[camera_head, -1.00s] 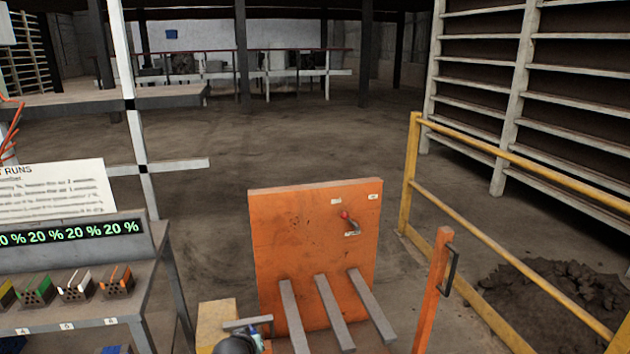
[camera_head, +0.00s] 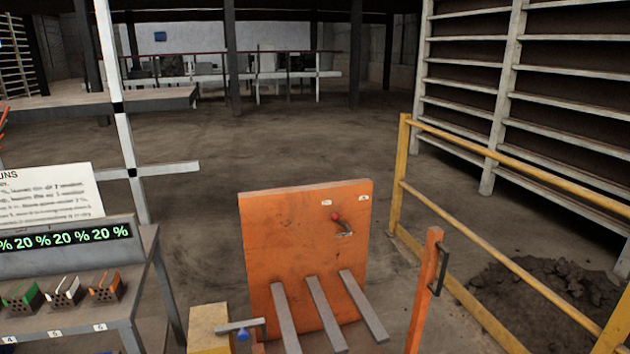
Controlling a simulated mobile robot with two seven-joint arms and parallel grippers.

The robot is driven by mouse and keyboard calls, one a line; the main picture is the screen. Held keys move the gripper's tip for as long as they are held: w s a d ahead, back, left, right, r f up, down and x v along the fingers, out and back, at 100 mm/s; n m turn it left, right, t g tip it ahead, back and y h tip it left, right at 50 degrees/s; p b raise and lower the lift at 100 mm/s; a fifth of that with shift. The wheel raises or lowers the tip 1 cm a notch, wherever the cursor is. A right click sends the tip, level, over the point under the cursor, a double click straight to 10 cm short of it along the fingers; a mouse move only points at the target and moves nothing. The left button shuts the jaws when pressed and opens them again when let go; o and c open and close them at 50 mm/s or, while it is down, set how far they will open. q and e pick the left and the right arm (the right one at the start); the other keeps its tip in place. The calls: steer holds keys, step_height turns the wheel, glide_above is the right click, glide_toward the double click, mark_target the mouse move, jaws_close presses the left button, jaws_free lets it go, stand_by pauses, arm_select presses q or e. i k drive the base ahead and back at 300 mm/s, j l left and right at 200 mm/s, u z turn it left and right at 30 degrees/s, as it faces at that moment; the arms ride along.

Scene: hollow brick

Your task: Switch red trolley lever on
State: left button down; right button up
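The orange trolley (camera_head: 280,240) stands at the lower middle of the head view, with an upright panel and several grey bars in front of it. A small lever with a red knob (camera_head: 336,217) sits on the panel's upper right, between two small white labels too small to read. The lever's arm slants down to the right from the knob. Neither of my grippers shows in the head view now, and nothing touches the lever.
A yellow railing (camera_head: 500,252) runs along the right, with a dark rubble heap (camera_head: 545,290) behind it. An orange post with a handle (camera_head: 425,290) stands right of the trolley. A table with small bricks (camera_head: 140,265) is at left. Open floor lies behind the trolley.

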mark_target(335, 217)
steer(key=i+l+u, duration=0.35)
steer(key=i, duration=0.2)
steer(key=i+l+u, duration=0.3)
steer(key=i, duration=0.2)
steer(key=i+l+u, duration=0.35)
steer(key=l, duration=0.25)
steer(key=i, duration=0.1)
